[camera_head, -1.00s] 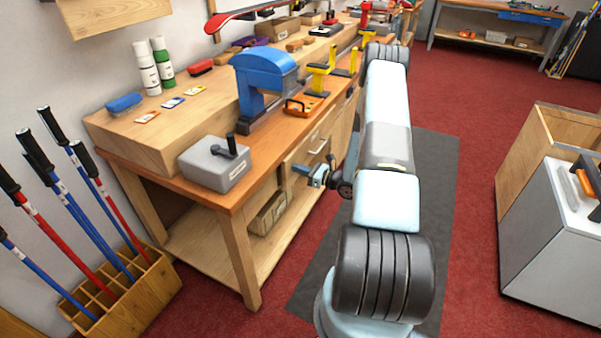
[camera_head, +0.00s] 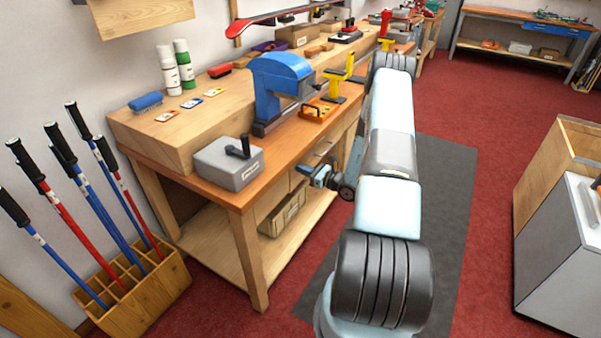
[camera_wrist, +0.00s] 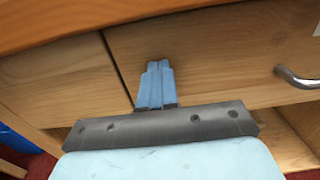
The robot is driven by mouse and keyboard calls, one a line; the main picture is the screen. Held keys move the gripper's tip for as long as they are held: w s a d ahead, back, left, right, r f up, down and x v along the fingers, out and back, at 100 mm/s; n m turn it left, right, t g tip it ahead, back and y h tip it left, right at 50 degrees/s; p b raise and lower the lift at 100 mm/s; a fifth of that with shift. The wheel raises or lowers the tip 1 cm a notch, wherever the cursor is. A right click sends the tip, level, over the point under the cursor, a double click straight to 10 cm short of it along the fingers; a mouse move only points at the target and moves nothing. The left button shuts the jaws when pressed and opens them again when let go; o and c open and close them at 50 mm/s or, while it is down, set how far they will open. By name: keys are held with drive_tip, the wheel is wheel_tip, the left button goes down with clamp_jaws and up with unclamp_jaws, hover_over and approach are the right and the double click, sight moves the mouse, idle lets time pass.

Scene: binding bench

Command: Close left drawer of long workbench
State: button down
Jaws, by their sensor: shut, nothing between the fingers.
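The long workbench (camera_head: 270,171) is a wooden bench with an orange-brown top, running away from me on the left. Its left drawer has a plain wooden front (camera_wrist: 215,55) with a metal bar handle (camera_wrist: 297,79) at the right in the wrist view. A dark seam parts the front from a wooden panel (camera_wrist: 60,85) on its left. I cannot tell how far out the drawer stands. My gripper (camera_wrist: 156,68) is shut and empty, its blue fingers pointing at the drawer front, left of the handle. Whether they touch it is unclear. In the head view my gripper (camera_head: 306,168) is below the bench top's edge.
A grey box with a black lever (camera_head: 230,163) and a blue press (camera_head: 280,85) stand on the bench. A bin (camera_head: 284,210) sits on the lower shelf. A pole rack (camera_head: 135,300) stands left of the bench. A pale cabinet (camera_head: 560,240) is at right; red floor lies between.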

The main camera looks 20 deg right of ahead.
drive_tip(key=shift+w+a+r, duration=0.15)
drive_tip(key=shift+w+a, duration=0.1)
drive_tip(key=shift+s, duration=0.1)
drive_tip(key=v, duration=1.5)
drive_tip(key=s+a+r+n+g+y, duration=0.1)
drive_tip(key=a+r+n+g, duration=0.3)
drive_tip(key=a+r+n, duration=0.4)
drive_tip(key=s+a+r+n+g, duration=0.25)
drive_tip(key=a+r+g, duration=0.25)
drive_tip(key=r, duration=0.6)
drive_tip(key=s+a+r+n+g+y, duration=0.1)
drive_tip(key=a+r+n+g, duration=0.3)
drive_tip(key=a+r+n, duration=0.4)
drive_tip(key=s+a+r+n+t+h, duration=0.1)
drive_tip(key=s+r+n+h, duration=0.4)
drive_tip(key=s+r, duration=0.5)
drive_tip(key=s+a+r+n+t+h, duration=0.2)
drive_tip(key=s+r+n+h, duration=0.3)
drive_tip(key=s+r, duration=0.5)
drive_tip(key=shift+s+a+n+t+h, duration=0.4)
drive_tip(key=shift+s+h, duration=0.5)
drive_tip(key=shift+s, duration=0.55)
